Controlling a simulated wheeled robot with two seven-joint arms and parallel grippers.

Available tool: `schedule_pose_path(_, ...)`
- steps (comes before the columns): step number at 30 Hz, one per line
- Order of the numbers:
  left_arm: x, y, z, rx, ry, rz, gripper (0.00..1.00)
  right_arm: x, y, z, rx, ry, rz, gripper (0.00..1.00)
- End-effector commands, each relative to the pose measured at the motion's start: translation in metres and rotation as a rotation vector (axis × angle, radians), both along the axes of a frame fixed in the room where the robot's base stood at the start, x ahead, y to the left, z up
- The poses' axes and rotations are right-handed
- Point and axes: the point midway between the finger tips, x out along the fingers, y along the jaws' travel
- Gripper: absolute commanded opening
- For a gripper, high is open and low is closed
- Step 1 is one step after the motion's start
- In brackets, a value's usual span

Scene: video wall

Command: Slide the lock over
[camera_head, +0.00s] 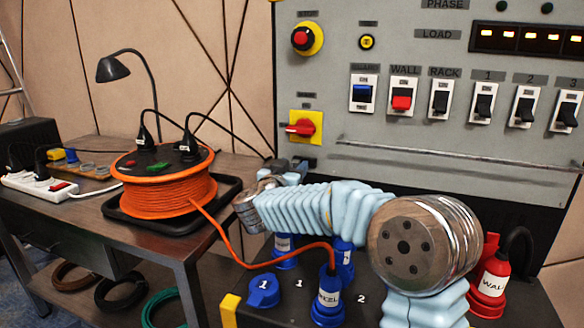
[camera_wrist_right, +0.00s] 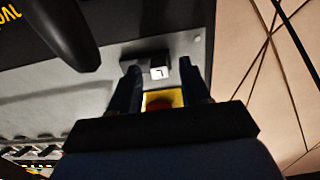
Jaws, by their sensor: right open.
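The red rotary switch on its yellow plate (camera_head: 305,128) is on the grey panel in the head view. Just below it, a small dark block (camera_head: 305,163), which may be the lock, is partly hidden by my right gripper (camera_head: 283,166). In the right wrist view, the dark block with a white marked face (camera_wrist_right: 158,70) shows on the panel just beyond and between the fingertips of my right gripper (camera_wrist_right: 162,78). The fingers are apart with nothing held; I cannot tell whether they touch the block. Part of the yellow plate (camera_wrist_right: 152,99) shows between the fingers. My left gripper is out of view.
An orange cable reel (camera_head: 170,195) stands on a dark tray on the table at left, beside a black lamp (camera_head: 113,68). A metal rail (camera_head: 450,152) crosses the panel.

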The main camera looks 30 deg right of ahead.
Motion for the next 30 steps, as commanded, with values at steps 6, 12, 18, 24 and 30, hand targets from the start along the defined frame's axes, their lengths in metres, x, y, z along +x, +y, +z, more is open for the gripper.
schedule_pose_path(6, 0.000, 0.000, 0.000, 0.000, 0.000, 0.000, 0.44, 0.000, 0.000, 0.000, 0.000, 0.000, 0.000, 0.38)
schedule_pose_path(12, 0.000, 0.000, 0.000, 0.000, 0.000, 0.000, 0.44, 0.000, 0.000, 0.000, 0.001, -0.001, 0.000, 0.07)
schedule_pose_path(18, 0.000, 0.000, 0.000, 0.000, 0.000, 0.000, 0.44, 0.000, 0.000, 0.000, 0.001, -0.001, 0.000, 0.00)
schedule_pose_path(24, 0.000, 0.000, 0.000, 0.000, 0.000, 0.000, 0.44, -0.007, -0.006, 0.001, 0.001, -0.002, -0.003, 0.00)
schedule_pose_path(30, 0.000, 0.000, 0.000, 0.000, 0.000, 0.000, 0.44, -0.029, -0.024, 0.001, 0.000, -0.001, -0.002, 0.00)
